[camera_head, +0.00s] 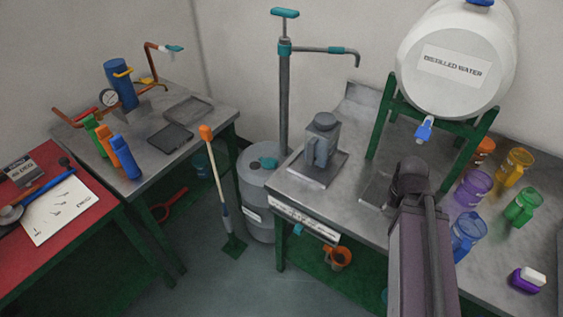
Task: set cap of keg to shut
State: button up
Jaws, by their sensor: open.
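A large white keg (450,85) labelled "DISTILLED WATER" lies on its side in a green stand at the upper right. A blue cap (480,3) sits on top of it, cut by the upper picture edge, so I cannot tell whether it is open or shut. A blue tap (424,130) is at the keg's lower front. A grey drum (257,205) stands on the floor between the tables, with a teal part (268,162) on its top. My arm rises at the lower right, in front of the keg's table. My gripper's fingers do not show.
A broom (218,185) leans by the left bench (185,145).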

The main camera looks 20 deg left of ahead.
aim_at(269, 163)
jog(key=z, duration=0.2)
jog(key=k, duration=1)
jog(key=u, duration=1.2)
jog(key=i, duration=1)
jog(key=u, duration=0.1)
